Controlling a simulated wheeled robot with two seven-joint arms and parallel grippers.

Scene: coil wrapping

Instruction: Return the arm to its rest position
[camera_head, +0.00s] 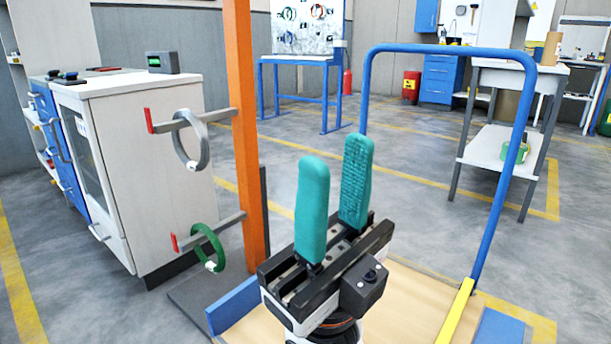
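My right gripper (334,200) is in the lower middle of the head view, its two teal fingers pointing up. The fingers stand apart with nothing between them. My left gripper is not in the view. A grey coil (191,140) hangs on the upper peg of the orange post (246,130). A green coil (208,247) hangs on the lower peg. The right gripper is to the right of both coils and touches neither.
A cart with a blue handle frame (450,48) and wooden deck (408,300) lies below and behind the gripper. A white cabinet (150,170) stands at left. A side table (490,150) holds a green roll (514,153). Open grey floor lies beyond the cart.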

